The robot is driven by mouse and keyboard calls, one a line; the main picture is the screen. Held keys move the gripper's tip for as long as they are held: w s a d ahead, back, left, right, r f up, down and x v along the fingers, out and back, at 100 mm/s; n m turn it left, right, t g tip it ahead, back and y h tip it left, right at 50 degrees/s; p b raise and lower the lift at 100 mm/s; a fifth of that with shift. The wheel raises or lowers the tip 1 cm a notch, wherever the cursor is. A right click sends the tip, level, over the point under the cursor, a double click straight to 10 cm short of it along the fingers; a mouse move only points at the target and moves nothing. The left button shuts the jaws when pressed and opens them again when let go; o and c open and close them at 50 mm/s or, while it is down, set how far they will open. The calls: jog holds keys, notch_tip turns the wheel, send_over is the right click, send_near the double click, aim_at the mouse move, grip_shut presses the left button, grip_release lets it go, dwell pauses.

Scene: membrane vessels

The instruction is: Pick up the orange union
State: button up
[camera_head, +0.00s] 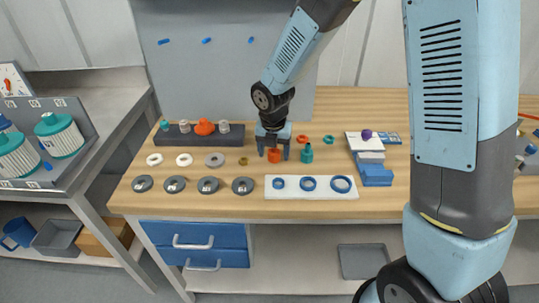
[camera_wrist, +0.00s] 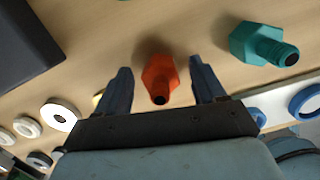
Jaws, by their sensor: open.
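The orange union (camera_head: 274,156) stands on the wooden bench, below my gripper (camera_head: 273,150) in the head view. In the wrist view the orange union (camera_wrist: 158,80) shows a hexagonal body and a narrower end with a dark bore. My gripper (camera_wrist: 162,85) is open, with one blue finger on each side of the union. A gap shows between each finger and the union, so neither appears to touch it. Whether the fingertips reach down to its height is hard to tell.
A teal fitting (camera_head: 307,154) stands close to the right; it also shows in the wrist view (camera_wrist: 264,46). A dark block (camera_head: 190,136) with fittings is at the left. A white plate (camera_head: 290,190) with blue rings lies in front. Grey discs (camera_head: 208,185) and washers (camera_head: 214,160) lie front left.

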jog(key=c, duration=1.1)
jog(key=shift+r, duration=0.15)
jog(key=shift+c, duration=0.2)
